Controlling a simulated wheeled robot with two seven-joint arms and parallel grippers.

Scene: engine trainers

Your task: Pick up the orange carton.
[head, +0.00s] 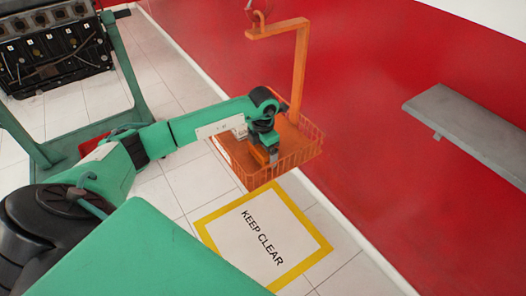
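My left arm reaches across the picture from the left, and its gripper (268,156) points down into an orange hanging basket (304,150) with wire sides. A small orange block-like shape (258,154) shows right at the fingertips, against the basket's orange floor. It may be the orange carton, but its outline blends with the basket. I cannot tell whether the fingers are open or closed around it. A small whitish thing (240,131) shows beside the wrist, partly hidden by it. My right gripper is not in view.
The basket hangs from an orange bracket (300,60) beside a red wall (400,170). A grey shelf (470,125) juts from the wall at right. A yellow-bordered "KEEP CLEAR" floor sign (233,218) lies below. An engine (55,45) and green stand (122,55) are upper left.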

